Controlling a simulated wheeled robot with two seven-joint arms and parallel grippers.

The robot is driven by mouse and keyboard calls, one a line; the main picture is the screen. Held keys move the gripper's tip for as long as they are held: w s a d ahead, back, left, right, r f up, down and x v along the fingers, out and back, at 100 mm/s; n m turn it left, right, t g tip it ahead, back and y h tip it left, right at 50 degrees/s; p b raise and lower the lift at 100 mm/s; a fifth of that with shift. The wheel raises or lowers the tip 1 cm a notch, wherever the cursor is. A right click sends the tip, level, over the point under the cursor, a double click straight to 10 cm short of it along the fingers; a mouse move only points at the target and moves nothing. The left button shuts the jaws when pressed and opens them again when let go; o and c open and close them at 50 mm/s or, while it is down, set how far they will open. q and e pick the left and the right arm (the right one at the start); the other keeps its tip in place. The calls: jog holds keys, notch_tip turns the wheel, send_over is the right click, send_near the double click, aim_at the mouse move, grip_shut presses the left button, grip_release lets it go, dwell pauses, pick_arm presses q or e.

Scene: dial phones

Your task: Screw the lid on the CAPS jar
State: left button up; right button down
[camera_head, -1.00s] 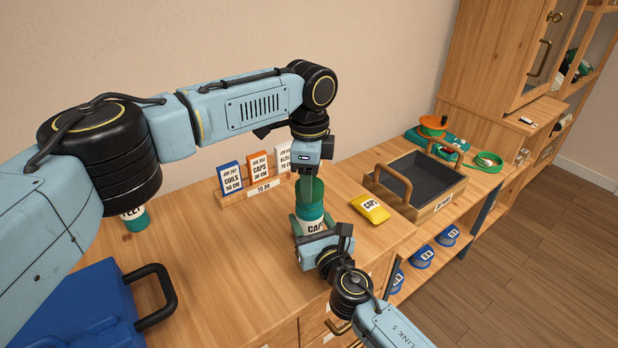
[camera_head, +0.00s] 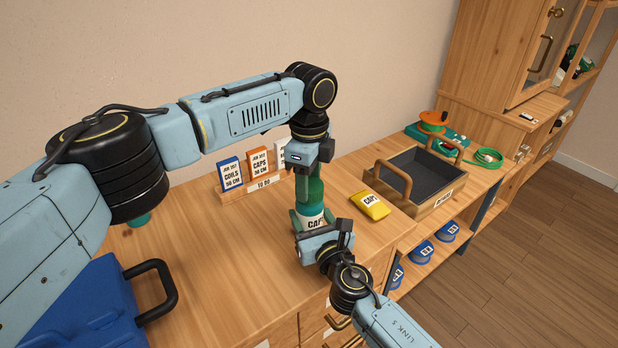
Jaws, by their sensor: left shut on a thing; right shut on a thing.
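The CAPS jar (camera_head: 312,222) stands upright on the bench, green with a white label partly hidden by my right gripper. My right gripper (camera_head: 311,223) comes in low from the front right and is shut on the jar's body. My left gripper (camera_head: 309,188) points down from above, over the jar's top, and is shut on the green lid (camera_head: 311,187). The lid is at the top of the jar; I cannot tell how tightly it sits there.
A card rack (camera_head: 250,190) with several cards stands behind the jar. A yellow CAPS packet (camera_head: 370,205) lies to the right, before a handled wooden tray (camera_head: 440,199). A blue case (camera_head: 85,310) is at the front left. Bare bench lies left of the jar.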

pick_arm(q)
jog(key=m, duration=0.5)
jog(key=shift+m, duration=0.3)
jog(key=m, duration=1)
jog(key=shift+d+m, duration=0.1)
jog(key=shift+m, duration=0.3)
jog(key=m, duration=0.4)
jog(key=shift+m, duration=0.4)
jog(key=o, duration=0.9)
jog(key=shift+r, duration=0.1)
notch_tip(320, 180, up, 4)
jog(key=shift+r, duration=0.1)
